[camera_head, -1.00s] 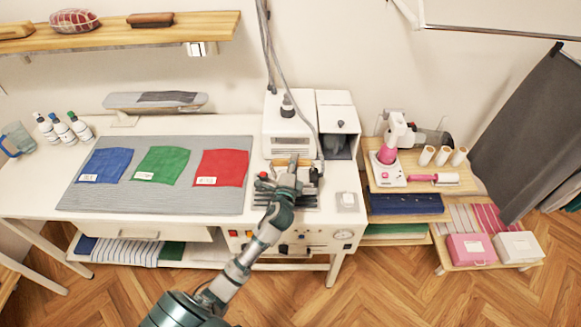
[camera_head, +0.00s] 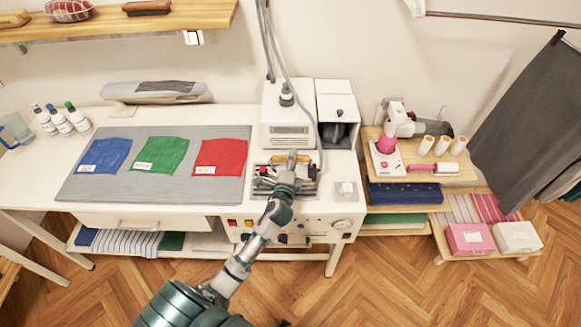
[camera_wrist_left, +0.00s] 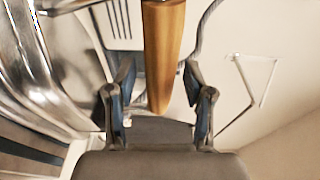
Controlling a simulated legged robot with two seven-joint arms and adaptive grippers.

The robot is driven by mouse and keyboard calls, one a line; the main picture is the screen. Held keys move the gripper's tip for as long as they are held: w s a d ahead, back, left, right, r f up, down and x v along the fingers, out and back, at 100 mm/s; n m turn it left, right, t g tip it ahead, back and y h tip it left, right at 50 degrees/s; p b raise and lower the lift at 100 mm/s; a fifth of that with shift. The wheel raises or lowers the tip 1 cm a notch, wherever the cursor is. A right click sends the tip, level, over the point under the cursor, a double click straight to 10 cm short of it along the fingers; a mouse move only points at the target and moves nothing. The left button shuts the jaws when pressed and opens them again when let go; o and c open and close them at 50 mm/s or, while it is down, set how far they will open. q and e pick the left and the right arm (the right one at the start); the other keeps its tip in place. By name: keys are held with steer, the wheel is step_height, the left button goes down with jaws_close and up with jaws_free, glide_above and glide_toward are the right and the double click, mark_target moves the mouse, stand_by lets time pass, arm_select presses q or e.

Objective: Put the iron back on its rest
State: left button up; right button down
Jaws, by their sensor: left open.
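The iron shows mainly by its wooden handle (camera_head: 291,157), on the right part of the white table, partly hidden by my left arm. In the left wrist view the handle (camera_wrist_left: 163,50) lies between the fingers of my left gripper (camera_wrist_left: 160,92), with visible gaps on both sides. My left gripper (camera_head: 287,172) is open around the handle. Shiny metal shows at the left of the wrist view; I cannot tell which part it is. The metal rest plate (camera_head: 309,188) shows around and below the gripper, partly covered. My right gripper is not in view.
A white steam unit (camera_head: 288,115) stands just behind, with a grey hose hanging down. Fabric squares in blue, green and red (camera_head: 220,157) lie on the grey mat (camera_head: 120,190) to the left.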

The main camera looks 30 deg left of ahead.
arm_select(q)
steer(key=v, duration=1.1)
steer(key=shift+s, duration=0.3)
steer(key=s+d+f+n+g+h, duration=0.25)
steer(key=s+f+n+g, duration=0.45)
steer(key=s+f, duration=0.4)
steer(key=s+d+f+n+g+h, duration=0.2)
steer(key=s+d+f+g, duration=0.15)
steer(key=s, duration=0.35)
steer(key=s+d+f+n+g+h, duration=0.2)
steer(key=s+d+f+n+g, duration=0.15)
steer(key=s+f, duration=0.2)
step_height(320, 180, down, 22)
steer(key=s+d, duration=0.1)
steer(key=s, duration=0.1)
steer(key=s+a+f+g, duration=0.2)
steer(key=s+f, duration=1.3)
steer(key=f, duration=0.3)
steer(key=shift+s+m, duration=0.4)
steer(key=shift+m, duration=0.05)
